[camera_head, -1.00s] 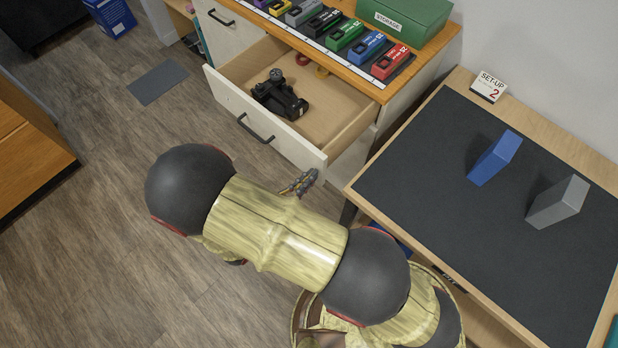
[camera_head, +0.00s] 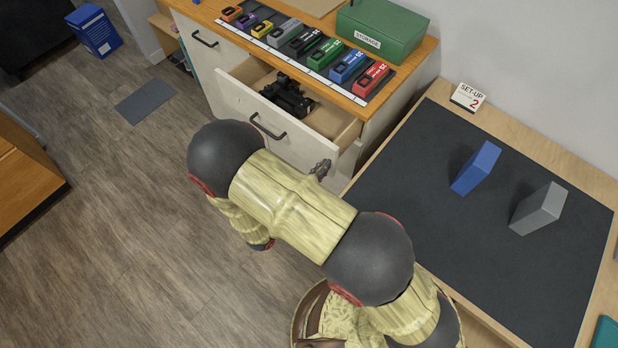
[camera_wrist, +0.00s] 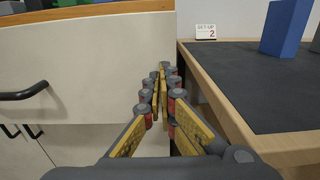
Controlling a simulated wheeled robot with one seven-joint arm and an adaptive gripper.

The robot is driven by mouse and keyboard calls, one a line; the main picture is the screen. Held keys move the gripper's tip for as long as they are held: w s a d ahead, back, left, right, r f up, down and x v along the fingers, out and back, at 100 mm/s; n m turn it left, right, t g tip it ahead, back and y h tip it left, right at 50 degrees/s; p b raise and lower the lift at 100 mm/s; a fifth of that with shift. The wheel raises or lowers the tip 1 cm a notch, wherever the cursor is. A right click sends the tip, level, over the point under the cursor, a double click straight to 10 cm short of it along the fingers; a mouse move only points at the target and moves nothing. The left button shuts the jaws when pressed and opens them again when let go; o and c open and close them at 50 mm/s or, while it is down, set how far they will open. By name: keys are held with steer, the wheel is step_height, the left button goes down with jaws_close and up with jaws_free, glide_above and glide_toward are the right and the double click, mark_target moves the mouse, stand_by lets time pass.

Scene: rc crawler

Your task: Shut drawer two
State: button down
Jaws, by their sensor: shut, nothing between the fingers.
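The open drawer (camera_head: 236,104) has a cream front with a dark bar handle (camera_head: 268,126) and stands partly out of the wooden-topped cabinet. A black crawler part (camera_head: 288,97) lies inside it. In the wrist view the drawer front (camera_wrist: 90,60) fills the left side, with its handle (camera_wrist: 24,92) at the left edge. My gripper (camera_wrist: 165,72) is shut and empty, its fingertips at the right end of the drawer front. In the head view the gripper (camera_head: 321,168) shows small beyond my arm. Whether the fingertips touch the front is hard to tell.
A table with a dark mat (camera_head: 430,210) stands close at the right, holding a blue block (camera_head: 476,168) and a grey block (camera_head: 539,209). Another drawer (camera_head: 205,55) at the left is closed. The green storage box (camera_head: 382,36) and several coloured blocks sit on the cabinet top.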

mark_target(353, 133)
steer(key=p+x, duration=0.1)
steer(key=x, duration=1.5)
steer(key=shift+w+d+p, duration=0.15)
steer(key=shift+d+p, duration=0.05)
steer(key=shift+p, duration=0.1)
steer(key=shift+a, duration=0.2)
steer(key=p+v, duration=0.2)
steer(key=v, duration=1.2)
steer(key=shift+d, duration=0.1)
